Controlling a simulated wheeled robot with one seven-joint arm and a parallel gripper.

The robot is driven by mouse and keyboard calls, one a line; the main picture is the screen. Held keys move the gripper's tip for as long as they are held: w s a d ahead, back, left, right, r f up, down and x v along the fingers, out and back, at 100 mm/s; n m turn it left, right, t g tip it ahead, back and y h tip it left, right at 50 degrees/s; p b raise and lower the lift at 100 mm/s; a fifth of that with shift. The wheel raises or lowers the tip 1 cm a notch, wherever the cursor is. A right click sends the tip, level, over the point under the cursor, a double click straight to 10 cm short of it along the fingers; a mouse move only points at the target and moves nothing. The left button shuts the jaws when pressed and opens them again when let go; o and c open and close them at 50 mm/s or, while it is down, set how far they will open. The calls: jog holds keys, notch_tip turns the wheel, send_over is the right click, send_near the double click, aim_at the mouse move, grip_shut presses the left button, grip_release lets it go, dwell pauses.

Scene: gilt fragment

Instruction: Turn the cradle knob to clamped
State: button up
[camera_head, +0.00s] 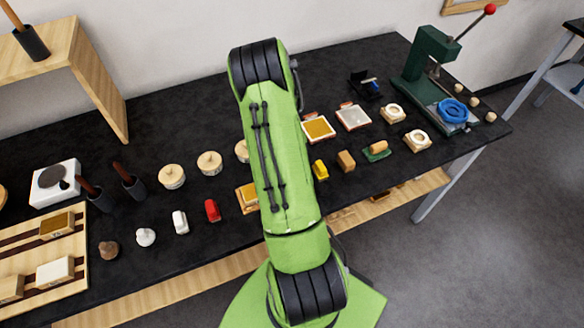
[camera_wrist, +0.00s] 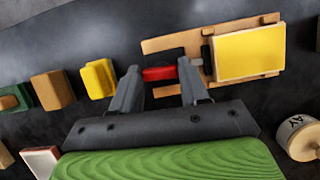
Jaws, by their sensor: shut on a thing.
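The wooden cradle (camera_wrist: 178,42) lies on the dark bench in the wrist view, with a yellow-gold fragment (camera_wrist: 250,53) on its right part. The red cradle knob (camera_wrist: 160,73) is at its left end, lying as a bar across the picture. My gripper (camera_wrist: 158,75) is shut on the knob, one grey finger at each end of it. I cannot read any clamped mark. In the head view my green arm covers the gripper and the knob; part of the cradle's gold fragment (camera_head: 245,193) shows beside it.
A yellow block (camera_wrist: 98,78) and a tan block (camera_wrist: 50,90) stand left of the cradle. A lidded pot (camera_wrist: 297,135) is at lower right.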

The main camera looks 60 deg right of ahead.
dwell(0.4)
jog(key=o, duration=1.1)
jog(key=shift+c, duration=0.2)
jog(key=p+v, duration=0.1)
jog(key=v, duration=1.4)
jog(key=shift+w+r+p, duration=0.2)
jog(key=shift+r+p, duration=0.2)
jog(key=shift+a, duration=0.1)
